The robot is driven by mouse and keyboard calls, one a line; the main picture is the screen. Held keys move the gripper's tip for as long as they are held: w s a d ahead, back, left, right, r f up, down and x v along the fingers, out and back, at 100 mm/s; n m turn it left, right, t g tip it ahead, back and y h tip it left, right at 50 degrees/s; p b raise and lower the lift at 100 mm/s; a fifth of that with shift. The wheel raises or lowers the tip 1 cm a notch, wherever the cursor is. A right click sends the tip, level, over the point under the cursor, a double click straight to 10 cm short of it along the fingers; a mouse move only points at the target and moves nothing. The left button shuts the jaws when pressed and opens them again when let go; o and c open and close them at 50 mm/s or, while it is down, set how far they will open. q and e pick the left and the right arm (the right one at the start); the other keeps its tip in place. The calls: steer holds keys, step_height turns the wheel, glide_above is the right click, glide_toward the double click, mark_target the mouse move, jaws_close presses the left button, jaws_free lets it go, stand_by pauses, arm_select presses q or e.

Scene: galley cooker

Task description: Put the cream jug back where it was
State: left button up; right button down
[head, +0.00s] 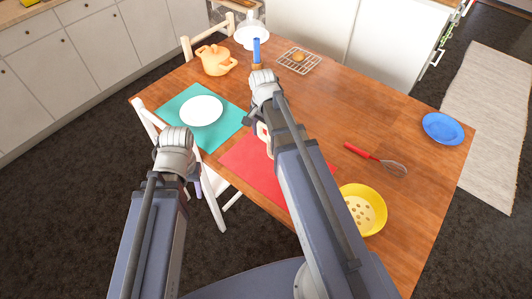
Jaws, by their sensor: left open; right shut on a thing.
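The cream jug (263,131) shows only as a small pale piece beside my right forearm, near the far edge of the red placemat (243,160). The arm hides most of it. My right gripper (261,116) points down there and is shut on it; the fingers are mostly hidden. I cannot tell whether the jug touches the table. My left gripper (188,172) is open and empty, in front of the table's left edge near the white chair, and its fingers are largely hidden by the wrist.
A white plate (201,110) lies on a teal mat (171,113). An orange pot (215,61), blue candle (256,50), white lamp (250,34) and wire rack (313,63) stand farther back. The table's right-middle is clear.

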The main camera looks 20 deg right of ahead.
arm_select(q)
step_height(320, 180, down, 3)
steer(key=shift+f+b, duration=0.15)
steer(key=shift+b, duration=0.9)
arm_select(e)
step_height(320, 180, down, 3)
steer(key=shift+f, duration=0.2)
arm_select(q)
step_height(320, 180, down, 4)
steer(key=b, duration=0.3)
steer(key=shift+b, duration=0.35)
arm_select(e)
step_height(320, 180, down, 4)
steer(key=shift+r, duration=0.15)
jaws_free()
